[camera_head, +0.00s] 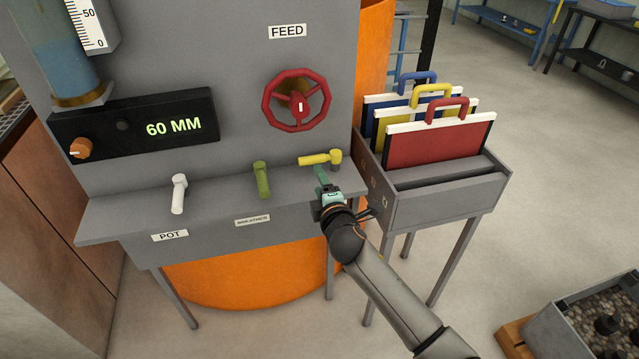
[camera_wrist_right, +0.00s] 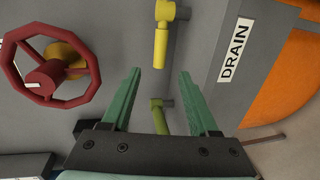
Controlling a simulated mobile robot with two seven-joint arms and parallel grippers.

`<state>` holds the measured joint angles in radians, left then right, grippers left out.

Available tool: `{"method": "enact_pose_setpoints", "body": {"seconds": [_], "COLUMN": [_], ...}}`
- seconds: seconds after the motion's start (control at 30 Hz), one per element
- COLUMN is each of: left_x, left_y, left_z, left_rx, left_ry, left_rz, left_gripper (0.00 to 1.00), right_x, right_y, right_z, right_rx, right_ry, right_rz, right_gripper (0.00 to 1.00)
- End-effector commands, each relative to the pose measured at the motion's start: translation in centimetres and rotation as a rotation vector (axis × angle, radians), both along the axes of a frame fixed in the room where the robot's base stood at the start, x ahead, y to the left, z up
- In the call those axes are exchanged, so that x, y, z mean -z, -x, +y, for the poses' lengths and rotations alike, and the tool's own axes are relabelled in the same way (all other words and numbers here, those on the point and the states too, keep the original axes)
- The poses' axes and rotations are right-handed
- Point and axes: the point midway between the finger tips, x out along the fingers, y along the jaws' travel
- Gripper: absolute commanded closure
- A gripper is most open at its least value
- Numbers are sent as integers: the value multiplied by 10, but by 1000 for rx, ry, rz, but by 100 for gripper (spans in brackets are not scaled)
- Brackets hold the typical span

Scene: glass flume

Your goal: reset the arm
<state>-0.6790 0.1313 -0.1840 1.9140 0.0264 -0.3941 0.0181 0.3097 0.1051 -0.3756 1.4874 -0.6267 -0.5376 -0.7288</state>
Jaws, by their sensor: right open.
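My right gripper (camera_head: 320,178) is over the grey shelf's right end, just in front of the yellow lever (camera_head: 318,158). In the right wrist view its two green fingers (camera_wrist_right: 160,90) stand apart with nothing held between them. The yellow lever (camera_wrist_right: 161,40) shows beyond the fingertips, and the green lever (camera_wrist_right: 160,115) shows partly behind the gap between the fingers. My right arm reaches in from the lower right of the head view. My left gripper is not in view.
A red FEED wheel (camera_head: 297,100) is on the grey panel above the shelf. A white lever (camera_head: 179,193) and a green lever (camera_head: 262,178) stand further left. A grey rack (camera_head: 440,203) with red, yellow and blue handled plates stands close on the right.

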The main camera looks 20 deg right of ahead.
Motion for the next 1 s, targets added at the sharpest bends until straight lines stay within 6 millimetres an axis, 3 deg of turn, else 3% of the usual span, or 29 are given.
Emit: {"method": "enact_pose_setpoints", "body": {"seconds": [0.3, 0.37, 0.47, 0.57, 0.73, 0.9, 1.0], "left_x": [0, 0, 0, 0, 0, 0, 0], "left_y": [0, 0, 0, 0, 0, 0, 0], "left_z": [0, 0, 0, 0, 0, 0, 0], "left_rx": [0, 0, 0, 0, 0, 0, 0], "left_ry": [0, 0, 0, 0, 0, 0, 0], "left_rz": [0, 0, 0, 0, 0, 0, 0], "left_gripper": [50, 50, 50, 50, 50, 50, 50], "right_x": [2, 10, 40, 83, 149, 190, 202], "right_y": [2, 7, 29, 70, 158, 247, 290], "right_z": [0, 0, 1, 2, 1, 0, -2], "right_rx": [0, 0, 8, 35, 136, 292, 385], "right_ry": [-6, -33, -138, -322, -696, -1041, -1200], "right_rz": [4, 18, 72, 159, 321, 456, 510], "right_gripper": [39, 39, 39, 39, 39, 39, 39]}}
